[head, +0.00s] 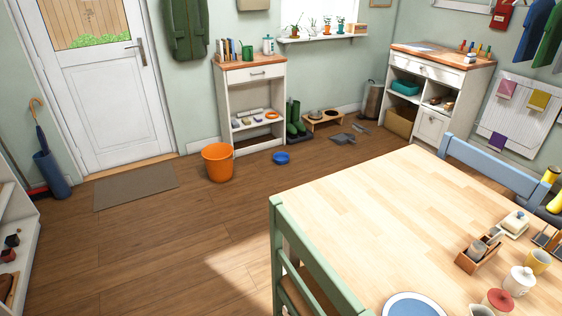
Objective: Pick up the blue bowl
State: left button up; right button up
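The blue bowl (282,158) is small and sits on the wooden floor in the head view, near the middle of the picture. It is just right of an orange bucket (217,163) and in front of a small white cabinet with a wooden top (252,77). Neither of my grippers shows in the head view.
A wooden table (372,206) with a green chair (309,262) fills the lower right. Green boots (294,118), a raised feeder stand (323,120) and a grey dustpan (343,138) lie behind the bowl. Open floor (170,250) spreads left of the table, past a brown mat (136,187).

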aim_at(280, 158)
jog(key=i+j+u, duration=0.3)
jog(key=i+j, duration=0.2)
jog(key=j, duration=0.15)
jog(key=i+j+u, duration=0.35)
jog(key=i+j, duration=0.2)
jog(key=i+j+u, duration=0.3)
jog(key=i, duration=0.35)
jog(key=i+z, duration=0.4)
jog(key=i, duration=0.15)
jog(key=i+j+z, duration=0.15)
jog(key=i+z, duration=0.25)
jog(key=i, duration=0.15)
jog(key=i+j+z, duration=0.4)
jog(key=i, duration=0.15)
jog(key=i+l+z, duration=0.25)
jog(key=i+z, duration=0.15)
jog(key=i, duration=0.15)
jog(key=i+l+z, duration=0.1)
jog(key=i+z, duration=0.25)
jog(key=i, duration=0.15)
jog(key=i+j+z, duration=0.1)
jog(key=i+z, duration=0.3)
jog(key=i, duration=0.15)
jog(key=i+u, duration=0.3)
jog(key=i+l+u, duration=0.6)
jog(key=i, duration=0.15)
jog(key=j, duration=0.1)
